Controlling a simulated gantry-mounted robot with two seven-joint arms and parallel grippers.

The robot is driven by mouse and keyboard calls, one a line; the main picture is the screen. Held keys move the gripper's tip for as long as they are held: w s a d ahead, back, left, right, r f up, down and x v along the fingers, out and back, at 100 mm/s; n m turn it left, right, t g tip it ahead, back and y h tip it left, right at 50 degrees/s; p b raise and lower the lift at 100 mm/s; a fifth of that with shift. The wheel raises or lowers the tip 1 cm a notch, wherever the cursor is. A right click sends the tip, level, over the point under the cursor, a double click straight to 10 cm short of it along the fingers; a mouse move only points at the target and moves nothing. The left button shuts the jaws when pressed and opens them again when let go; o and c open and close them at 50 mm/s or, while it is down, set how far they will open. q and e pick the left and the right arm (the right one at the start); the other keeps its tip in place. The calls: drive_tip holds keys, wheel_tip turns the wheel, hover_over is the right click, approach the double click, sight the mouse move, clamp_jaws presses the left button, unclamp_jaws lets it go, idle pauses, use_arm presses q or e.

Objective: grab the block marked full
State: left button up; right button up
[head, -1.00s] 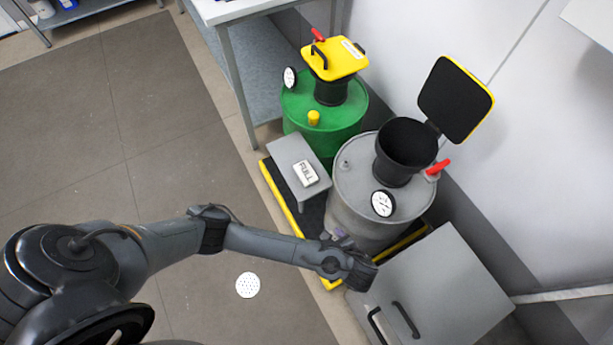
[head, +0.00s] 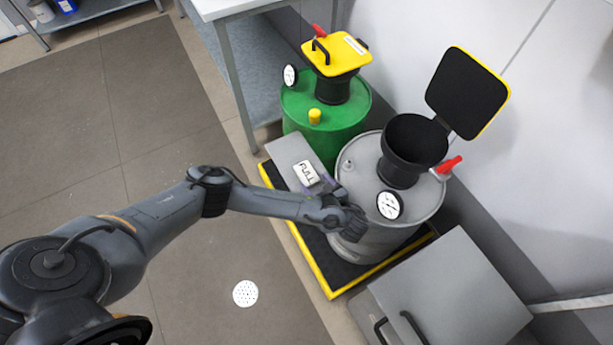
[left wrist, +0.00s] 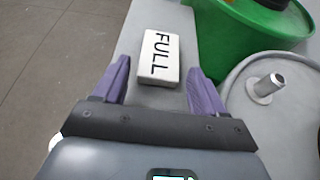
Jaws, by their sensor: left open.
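The white block marked FULL (head: 306,173) lies on a grey stand (head: 283,152) between the green drum and the grey drum. In the left wrist view the block (left wrist: 160,57) lies ahead of my left gripper (left wrist: 158,75), its near end between the two purple fingertips. The fingers are open, with a gap on each side of the block. In the head view my left gripper (head: 318,184) is just at the near side of the block, partly hidden by my wrist. My right gripper is not in view.
The grey drum (head: 362,237) with an open black-lidded funnel stands right of the block. The green drum (head: 325,135) with a yellow lid (head: 337,55) stands behind. A grey cabinet (head: 455,290) is at the lower right. Open floor lies to the left.

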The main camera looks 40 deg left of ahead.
sight(306, 172)
use_arm(q)
drive_tip(key=shift+b+x, duration=1.2)
drive_tip(key=shift+x, duration=1.15)
drive_tip(key=shift+w+a+f, duration=0.1)
drive_tip(key=shift+w+a, duration=0.05)
drive_tip(key=shift+a, duration=0.1)
drive_tip(key=shift+d, duration=0.1)
drive_tip(key=shift+c, duration=0.3)
drive_tip(key=c, duration=0.7)
